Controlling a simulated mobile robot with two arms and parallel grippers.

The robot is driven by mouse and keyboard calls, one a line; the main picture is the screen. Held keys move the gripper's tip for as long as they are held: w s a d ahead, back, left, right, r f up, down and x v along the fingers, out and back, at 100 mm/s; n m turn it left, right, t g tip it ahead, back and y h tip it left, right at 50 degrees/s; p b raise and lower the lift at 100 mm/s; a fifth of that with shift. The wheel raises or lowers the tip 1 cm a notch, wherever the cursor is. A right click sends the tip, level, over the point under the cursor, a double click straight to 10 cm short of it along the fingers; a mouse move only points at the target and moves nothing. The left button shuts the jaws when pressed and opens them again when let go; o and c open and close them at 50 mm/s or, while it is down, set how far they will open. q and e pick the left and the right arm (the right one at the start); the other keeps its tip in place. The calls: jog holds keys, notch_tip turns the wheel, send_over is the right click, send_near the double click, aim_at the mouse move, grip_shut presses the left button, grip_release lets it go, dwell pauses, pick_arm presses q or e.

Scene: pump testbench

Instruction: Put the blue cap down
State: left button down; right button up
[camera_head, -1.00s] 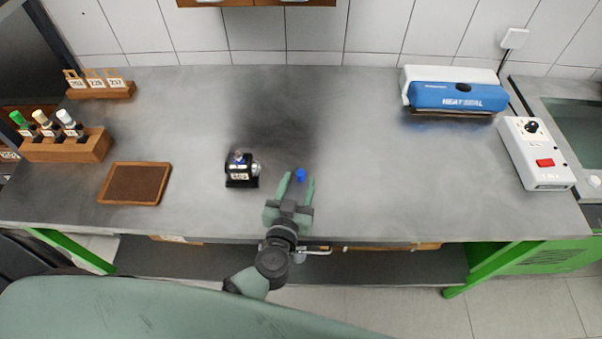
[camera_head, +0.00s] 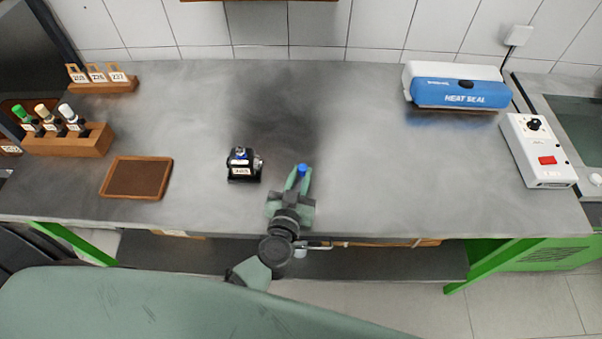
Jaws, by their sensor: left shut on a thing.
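The blue cap (camera_head: 302,169) is a small round blue piece over the middle of the grey bench. My left gripper (camera_head: 299,176) is shut on it, with the cap between its fingertips. I cannot tell whether the cap touches the bench top or is held just above it. A small black pump (camera_head: 243,166) with a white label stands to the left of the gripper, apart from it. My right gripper is not in view.
A brown tray (camera_head: 137,178) lies left of the pump. A wooden rack (camera_head: 68,142) holds several bottles at the far left. A blue and white heat sealer (camera_head: 459,90) and a white switch box (camera_head: 539,151) stand at the right. The bench (camera_head: 390,160) between is clear.

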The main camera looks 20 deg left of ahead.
aim_at(300, 181)
pick_arm(q)
notch_tip(300, 181, up, 18)
jog(key=p, duration=0.8)
jog(key=s+a+r+n+g+y+b, duration=0.1)
jog(key=s+a+n+g+y+b, duration=0.1)
jog(key=s+a+n+y+b, duration=0.2)
jog(key=s+y+b, duration=0.2)
jog(key=s+b, duration=0.2)
jog(key=b, duration=0.1)
jog(key=shift+s+r+n, duration=0.2)
jog(key=shift+r+n, duration=0.1)
jog(key=shift+n, duration=0.1)
jog(key=shift+a, duration=0.2)
